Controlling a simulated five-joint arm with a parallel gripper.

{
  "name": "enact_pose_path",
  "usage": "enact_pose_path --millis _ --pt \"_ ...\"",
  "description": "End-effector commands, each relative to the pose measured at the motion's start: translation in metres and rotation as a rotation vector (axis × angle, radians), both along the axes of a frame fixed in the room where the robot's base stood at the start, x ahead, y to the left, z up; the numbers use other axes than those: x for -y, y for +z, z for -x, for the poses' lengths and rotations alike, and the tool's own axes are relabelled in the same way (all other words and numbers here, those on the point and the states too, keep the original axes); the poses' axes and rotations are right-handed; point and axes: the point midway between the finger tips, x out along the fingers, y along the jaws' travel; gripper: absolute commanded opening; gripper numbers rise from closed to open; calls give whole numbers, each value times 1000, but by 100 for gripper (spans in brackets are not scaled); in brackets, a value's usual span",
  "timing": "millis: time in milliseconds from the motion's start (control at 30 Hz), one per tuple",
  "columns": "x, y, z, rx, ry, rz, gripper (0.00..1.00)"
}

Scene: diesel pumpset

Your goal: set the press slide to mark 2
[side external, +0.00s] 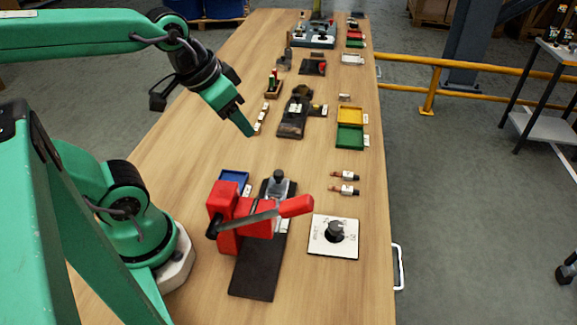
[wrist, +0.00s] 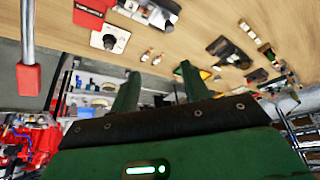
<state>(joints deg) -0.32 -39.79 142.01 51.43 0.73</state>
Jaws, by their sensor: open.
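A red press (side external: 236,225) with a grey lever and red handle (side external: 297,206) stands on a dark base plate at the near part of the bench. Part of its red body (wrist: 90,12) and its lever handle (wrist: 29,80) show in the wrist view. I cannot pick out its slide or read any mark on it. My gripper (side external: 243,125) is open and empty, above the bench and beyond the press, apart from it. Its two green fingers (wrist: 159,68) are spread in the wrist view.
A white plate with a black knob (side external: 334,232) lies right of the press. A blue tray (side external: 233,177) sits behind it. Yellow (side external: 351,115) and green (side external: 350,137) trays and a dark fixture (side external: 293,115) stand farther back. The bench's left side is mostly clear.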

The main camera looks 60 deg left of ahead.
Motion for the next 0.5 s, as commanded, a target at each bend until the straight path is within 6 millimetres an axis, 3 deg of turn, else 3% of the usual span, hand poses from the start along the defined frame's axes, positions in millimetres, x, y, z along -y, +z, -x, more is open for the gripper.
enact_pose_path --millis 500 --pt "-10 -38 -53 -208 -41 -23 47"
